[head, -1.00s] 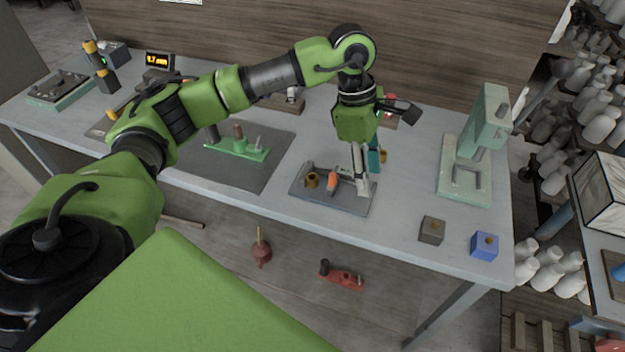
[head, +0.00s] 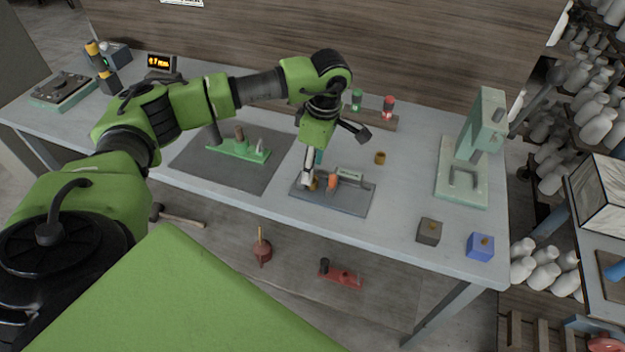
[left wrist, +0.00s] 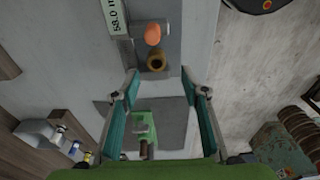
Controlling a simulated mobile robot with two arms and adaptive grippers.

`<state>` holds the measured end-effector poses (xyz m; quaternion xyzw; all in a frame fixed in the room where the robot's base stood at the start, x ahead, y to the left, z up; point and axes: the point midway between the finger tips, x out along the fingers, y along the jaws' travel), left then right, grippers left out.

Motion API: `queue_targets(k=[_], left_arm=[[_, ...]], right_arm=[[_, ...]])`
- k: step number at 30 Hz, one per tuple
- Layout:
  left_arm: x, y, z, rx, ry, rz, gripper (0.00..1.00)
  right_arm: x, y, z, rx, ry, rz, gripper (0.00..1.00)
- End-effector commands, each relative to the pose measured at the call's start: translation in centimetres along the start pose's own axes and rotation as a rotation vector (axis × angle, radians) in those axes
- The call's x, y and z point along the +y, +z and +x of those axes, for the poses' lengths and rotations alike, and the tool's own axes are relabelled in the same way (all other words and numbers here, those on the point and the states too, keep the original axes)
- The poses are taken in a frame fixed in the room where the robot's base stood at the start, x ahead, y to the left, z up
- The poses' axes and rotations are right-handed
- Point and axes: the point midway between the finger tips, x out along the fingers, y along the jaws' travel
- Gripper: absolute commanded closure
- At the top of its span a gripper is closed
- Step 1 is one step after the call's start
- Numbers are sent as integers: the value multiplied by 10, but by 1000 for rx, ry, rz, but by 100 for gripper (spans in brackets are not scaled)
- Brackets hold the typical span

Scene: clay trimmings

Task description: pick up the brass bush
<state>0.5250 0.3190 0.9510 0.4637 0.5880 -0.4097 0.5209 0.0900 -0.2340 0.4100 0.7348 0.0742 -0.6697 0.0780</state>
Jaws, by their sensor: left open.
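One brass bush (head: 315,184) stands on the dark grey plate (head: 340,203), beside an orange piece (head: 333,181). A similar brass ring-shaped piece (head: 380,158) stands on the bare table behind the plate. My left gripper (head: 310,176) points down over the left end of the plate, close to the first bush and partly covering it. In the left wrist view that bush (left wrist: 156,62) shows just beyond the fingertips, roughly midway between the open, empty jaws (left wrist: 161,78). The orange piece (left wrist: 152,34) is just past it. My right gripper is not in view.
A green fixture (head: 238,150) sits on a dark mat left of the plate. A pale green press (head: 463,185) stands right. A grey block (head: 429,231) and a blue block (head: 481,247) lie near the front edge. Red and green items stand behind.

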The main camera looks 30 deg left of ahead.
Motion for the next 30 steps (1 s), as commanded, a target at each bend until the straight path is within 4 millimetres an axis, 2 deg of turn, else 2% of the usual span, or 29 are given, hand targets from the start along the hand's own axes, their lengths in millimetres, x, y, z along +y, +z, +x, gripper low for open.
queue_targets(k=[4,9,17,18,22,23,30], left_arm=[[4,3,18,1,-5,0,59],[5,4,42,0,-4,1,59],[6,4,47,-1,-1,1,59],[6,4,47,-1,-1,1,62],[6,4,47,-1,-1,1,96],[6,4,47,-1,-1,1,100],[6,4,47,-1,-1,1,100]], right_arm=[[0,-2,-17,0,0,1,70],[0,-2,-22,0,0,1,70],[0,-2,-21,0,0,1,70],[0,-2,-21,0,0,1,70],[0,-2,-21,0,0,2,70],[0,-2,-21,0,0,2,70],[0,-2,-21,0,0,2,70]])
